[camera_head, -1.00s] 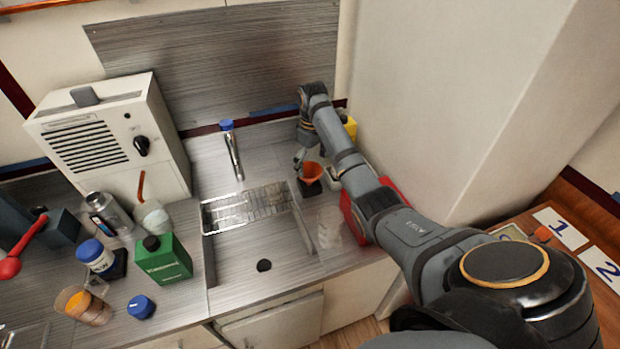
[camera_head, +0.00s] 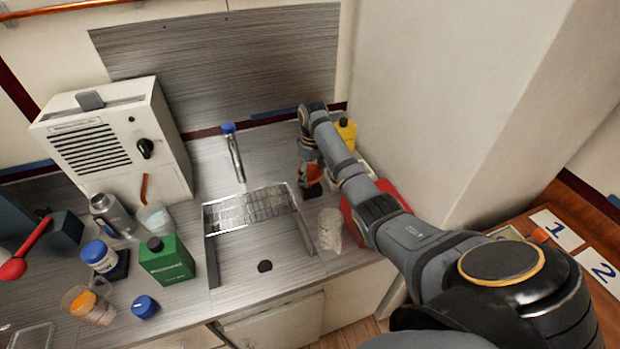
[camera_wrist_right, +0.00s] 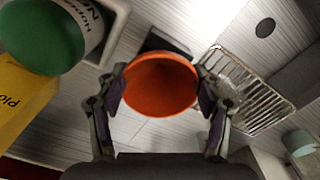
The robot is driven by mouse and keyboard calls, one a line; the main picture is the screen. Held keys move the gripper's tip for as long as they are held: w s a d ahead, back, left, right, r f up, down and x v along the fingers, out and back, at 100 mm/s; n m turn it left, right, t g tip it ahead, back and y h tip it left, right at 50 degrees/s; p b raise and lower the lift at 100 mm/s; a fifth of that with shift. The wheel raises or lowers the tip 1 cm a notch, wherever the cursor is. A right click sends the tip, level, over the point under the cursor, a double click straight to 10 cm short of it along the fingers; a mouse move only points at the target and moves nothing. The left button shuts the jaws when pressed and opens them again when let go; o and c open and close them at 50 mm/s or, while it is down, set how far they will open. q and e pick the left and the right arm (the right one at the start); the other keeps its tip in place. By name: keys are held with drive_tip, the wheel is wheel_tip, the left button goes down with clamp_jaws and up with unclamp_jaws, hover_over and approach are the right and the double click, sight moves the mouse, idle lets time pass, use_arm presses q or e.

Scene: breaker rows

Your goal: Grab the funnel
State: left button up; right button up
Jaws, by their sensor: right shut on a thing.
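The orange funnel (camera_wrist_right: 160,84) shows its wide round mouth in the right wrist view, between the two fingers of my right gripper (camera_wrist_right: 161,98). The fingers touch its rim on both sides, so the gripper is shut on it. In the head view the funnel (camera_head: 309,174) is partly covered by my right gripper (camera_head: 311,168), at the right side of the sink. A dark base (camera_head: 311,190) shows just below the funnel; I cannot tell whether the two touch. My left gripper is not in view.
A yellow container (camera_head: 346,132), a red object (camera_head: 382,192) and a clear vessel (camera_head: 330,228) crowd the right side. A green bottle (camera_head: 167,262) stands left of the sink.

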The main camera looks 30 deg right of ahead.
drive_tip(key=shift+r, duration=0.25)
drive_tip(key=r, duration=0.3)
drive_tip(key=shift+s+a+r+b, duration=0.25)
drive_tip(key=shift+a+b, duration=0.1)
drive_tip(key=shift+s+a+r+p, duration=0.25)
drive_tip(key=shift+r+p, duration=0.15)
drive_tip(key=shift+r, duration=0.15)
drive_tip(key=shift+s+a+r+p, duration=0.2)
drive_tip(key=shift+r+p, duration=0.15)
drive_tip(key=shift+r, duration=0.2)
drive_tip(key=s+a+r+p, duration=0.2)
drive_tip(key=a+p, duration=0.1)
drive_tip(key=p, duration=0.1)
drive_tip(key=s+a+r+p, duration=0.2)
drive_tip(key=s+a+p, duration=0.1)
drive_tip(key=p, duration=0.2)
drive_tip(key=s+a+r+p, duration=0.2)
drive_tip(key=a+p, duration=0.1)
drive_tip(key=p, duration=0.2)
drive_tip(key=shift+s+a+r, duration=0.15)
drive_tip(key=shift+s+r, duration=0.05)
drive_tip(key=shift+r, duration=0.15)
